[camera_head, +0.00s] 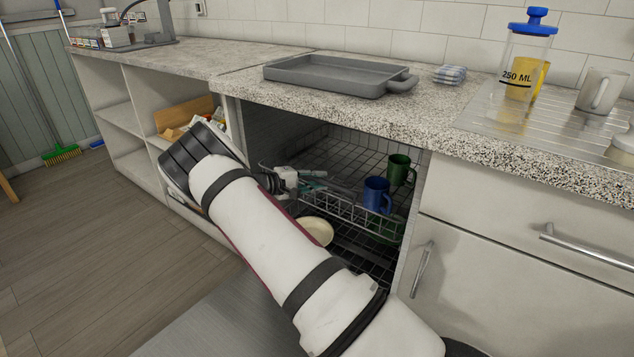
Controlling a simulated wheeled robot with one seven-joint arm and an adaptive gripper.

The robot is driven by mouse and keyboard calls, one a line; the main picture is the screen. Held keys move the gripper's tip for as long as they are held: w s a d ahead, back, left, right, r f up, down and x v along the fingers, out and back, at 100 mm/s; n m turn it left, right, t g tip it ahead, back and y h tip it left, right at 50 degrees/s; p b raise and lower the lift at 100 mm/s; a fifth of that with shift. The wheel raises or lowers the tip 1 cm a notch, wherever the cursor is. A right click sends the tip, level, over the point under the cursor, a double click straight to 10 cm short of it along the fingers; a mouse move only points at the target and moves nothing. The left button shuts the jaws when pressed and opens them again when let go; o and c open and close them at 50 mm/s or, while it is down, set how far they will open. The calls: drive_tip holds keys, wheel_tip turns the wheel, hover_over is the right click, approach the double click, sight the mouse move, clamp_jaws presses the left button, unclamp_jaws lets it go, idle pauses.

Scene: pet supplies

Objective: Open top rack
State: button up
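The top rack (345,214) is a grey wire basket inside the open dishwasher under the counter. A blue mug (376,195) and a green mug (399,168) stand in its right part. My gripper (312,182) is at the left part of the rack, near its front edge. My arm comes up from the bottom of the picture and covers the rack's left front corner. The fingers are small and partly lost against the wires, so I cannot tell whether they are open or touch the rack.
Below is a lower rack (370,262) with a cream plate (317,230). The lowered door (225,322) lies in front. The counter above holds a grey tray (340,75). Drawers (520,235) with bar handles stand right; open shelves (125,120) stand left.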

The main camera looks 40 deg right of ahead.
clamp_jaws()
drive_tip(key=s+a+p, duration=0.1)
drive_tip(key=s+a, duration=0.3)
drive_tip(key=a, duration=0.7)
drive_tip(key=s+a+p, duration=0.1)
drive_tip(key=s+a, duration=0.3)
drive_tip(key=a, duration=0.7)
drive_tip(key=s+a+p, duration=0.1)
drive_tip(key=s+a, duration=0.3)
drive_tip(key=a, duration=0.7)
drive_tip(key=shift+a, duration=0.35)
unclamp_jaws()
